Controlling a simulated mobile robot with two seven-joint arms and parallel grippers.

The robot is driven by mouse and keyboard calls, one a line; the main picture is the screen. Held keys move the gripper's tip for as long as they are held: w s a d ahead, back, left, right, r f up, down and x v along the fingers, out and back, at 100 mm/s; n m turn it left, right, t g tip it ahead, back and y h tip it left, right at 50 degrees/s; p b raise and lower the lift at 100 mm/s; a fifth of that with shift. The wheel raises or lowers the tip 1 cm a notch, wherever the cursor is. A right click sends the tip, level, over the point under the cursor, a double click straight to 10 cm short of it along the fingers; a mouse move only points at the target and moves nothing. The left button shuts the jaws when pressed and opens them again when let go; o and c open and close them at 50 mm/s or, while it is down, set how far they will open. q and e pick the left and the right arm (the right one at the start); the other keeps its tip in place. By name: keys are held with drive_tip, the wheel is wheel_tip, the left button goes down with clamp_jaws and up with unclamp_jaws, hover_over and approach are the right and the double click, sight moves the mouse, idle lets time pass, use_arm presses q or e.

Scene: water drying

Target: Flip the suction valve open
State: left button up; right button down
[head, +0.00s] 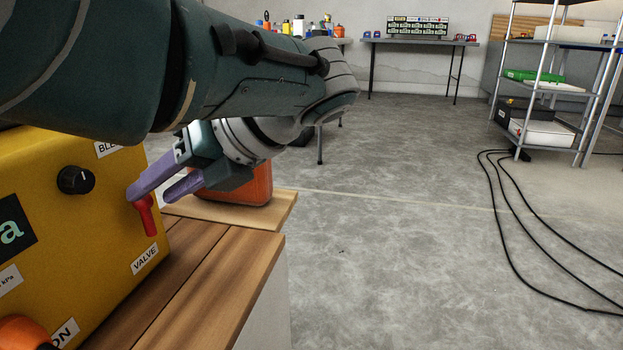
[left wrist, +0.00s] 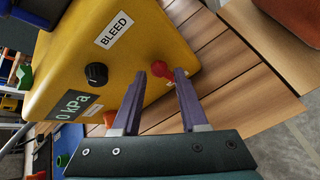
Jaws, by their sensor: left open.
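The yellow machine (head: 60,255) stands at the left on a wooden bench top. Its red valve lever (head: 148,220) points down the side face, above a VALVE label (head: 145,259). My left gripper (head: 149,197) is open, with purple fingers at the upper part of the lever. In the left wrist view, the red lever (left wrist: 160,70) shows between the tips of the open left gripper (left wrist: 160,78), nearer the right finger. I cannot tell whether a finger touches it. My right gripper is not in view.
A black knob (head: 76,180) and a BLEED label are on the machine near the lever. An orange-red container (head: 240,187) stands on the bench behind my gripper. The floor (head: 400,220) to the right is open, with black cables and a metal shelf farther back.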

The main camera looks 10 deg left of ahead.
use_arm(q)
drive_tip(key=b+v, duration=0.7)
drive_tip(key=v, duration=0.1)
drive_tip(key=shift+b, duration=0.35)
drive_tip(key=shift+f, duration=0.1)
